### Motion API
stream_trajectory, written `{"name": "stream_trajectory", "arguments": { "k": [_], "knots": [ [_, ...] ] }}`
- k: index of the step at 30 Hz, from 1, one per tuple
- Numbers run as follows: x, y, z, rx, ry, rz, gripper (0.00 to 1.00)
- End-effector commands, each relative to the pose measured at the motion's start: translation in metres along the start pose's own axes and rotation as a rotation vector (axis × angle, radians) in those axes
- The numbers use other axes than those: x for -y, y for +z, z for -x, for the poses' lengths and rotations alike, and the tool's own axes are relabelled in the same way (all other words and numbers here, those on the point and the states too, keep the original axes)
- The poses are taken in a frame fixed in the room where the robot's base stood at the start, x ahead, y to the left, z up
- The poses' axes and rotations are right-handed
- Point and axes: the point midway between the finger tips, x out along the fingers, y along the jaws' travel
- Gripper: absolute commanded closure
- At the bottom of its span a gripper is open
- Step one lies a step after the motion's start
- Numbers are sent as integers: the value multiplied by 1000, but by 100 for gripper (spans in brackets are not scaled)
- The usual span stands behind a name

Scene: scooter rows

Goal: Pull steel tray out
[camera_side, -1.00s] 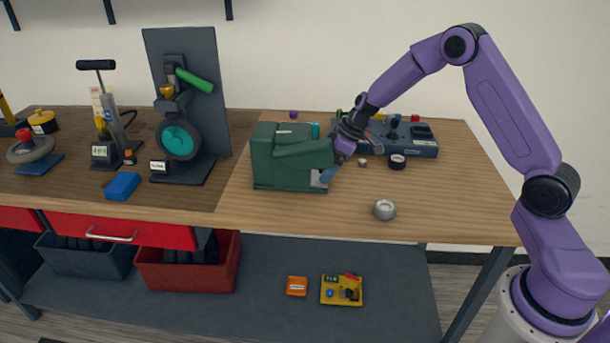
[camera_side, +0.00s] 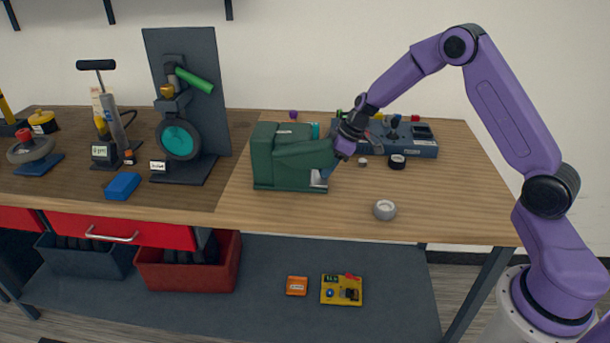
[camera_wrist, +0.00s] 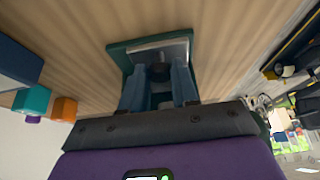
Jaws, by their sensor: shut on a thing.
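The dark green machine (camera_side: 290,160) stands on the wooden bench in the side view. The steel tray (camera_side: 318,180) shows as a small bright piece low on its right side. In the wrist view a pale metal edge, likely the tray (camera_wrist: 170,46), lies against the green body (camera_wrist: 116,52). The green overhang partly hides the fingers in the side view.
A round grey piece (camera_side: 384,209) sits on the clear bench right of the machine. A wheel stand (camera_side: 180,140) stands to the left.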

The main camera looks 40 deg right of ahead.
Motion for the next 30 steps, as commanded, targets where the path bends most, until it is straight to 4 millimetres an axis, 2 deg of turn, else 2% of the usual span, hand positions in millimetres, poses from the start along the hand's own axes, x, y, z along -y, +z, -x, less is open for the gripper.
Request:
{"name": "stream_trajectory", "arguments": {
  "k": [30],
  "knots": [
    [0, 43, 21, 0, 1, 0, 85]
  ]
}}
